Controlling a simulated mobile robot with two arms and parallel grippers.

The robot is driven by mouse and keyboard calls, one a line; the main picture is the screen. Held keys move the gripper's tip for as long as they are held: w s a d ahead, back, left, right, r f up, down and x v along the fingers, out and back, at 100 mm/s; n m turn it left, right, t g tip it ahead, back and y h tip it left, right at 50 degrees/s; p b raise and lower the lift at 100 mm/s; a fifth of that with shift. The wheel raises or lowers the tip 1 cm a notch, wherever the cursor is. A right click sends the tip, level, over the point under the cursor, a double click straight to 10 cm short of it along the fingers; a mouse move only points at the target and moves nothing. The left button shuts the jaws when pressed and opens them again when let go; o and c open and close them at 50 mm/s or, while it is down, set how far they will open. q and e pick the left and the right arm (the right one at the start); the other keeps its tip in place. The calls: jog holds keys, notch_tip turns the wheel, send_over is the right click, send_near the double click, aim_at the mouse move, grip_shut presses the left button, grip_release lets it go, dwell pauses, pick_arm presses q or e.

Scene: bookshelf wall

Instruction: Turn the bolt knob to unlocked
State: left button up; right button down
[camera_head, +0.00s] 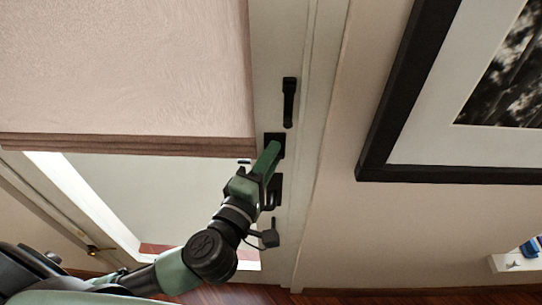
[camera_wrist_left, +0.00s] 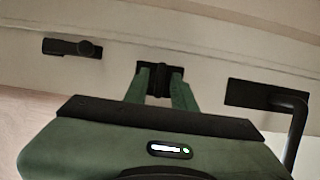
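The bolt knob (camera_wrist_left: 158,83) is small and black and sits on a dark square plate on the pale door frame. In the head view its black plate (camera_head: 275,141) shows at the tip of my left gripper (camera_head: 272,152), which mostly hides the knob. In the left wrist view the two green fingers of my left gripper (camera_wrist_left: 159,82) stand one on each side of the knob, and the knob fills the narrow gap between them. The knob's exact turn angle is hard to read. My right gripper is not in view.
A black door handle (camera_wrist_left: 262,95) on a plate is close to the right of the fingers in the wrist view. A black latch (camera_wrist_left: 72,47) is to the left. A framed picture (camera_head: 410,174) hangs right of the door. A pale blind (camera_head: 120,70) covers the door glass.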

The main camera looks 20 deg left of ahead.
pick_arm(q)
grip_shut()
jog(key=shift+f, duration=0.1)
jog(key=shift+w+d+f+n+t+y+b, duration=0.1)
jog(key=shift+n+t+y+b, duration=0.9)
jog(key=shift+n+b, duration=2.4)
jog(key=shift+s+d+f+n+t+y+b, duration=0.1)
jog(key=shift+n+t+y+b, duration=0.15)
jog(key=shift+n+y+b, duration=2.3)
jog(key=shift+w+d+n+t+y+b, duration=0.1)
jog(key=shift+n+t+y+b, duration=0.45)
jog(key=shift+n+b, duration=3.7)
jog(key=shift+n+p, duration=1.05)
jog(key=shift+n, duration=0.15)
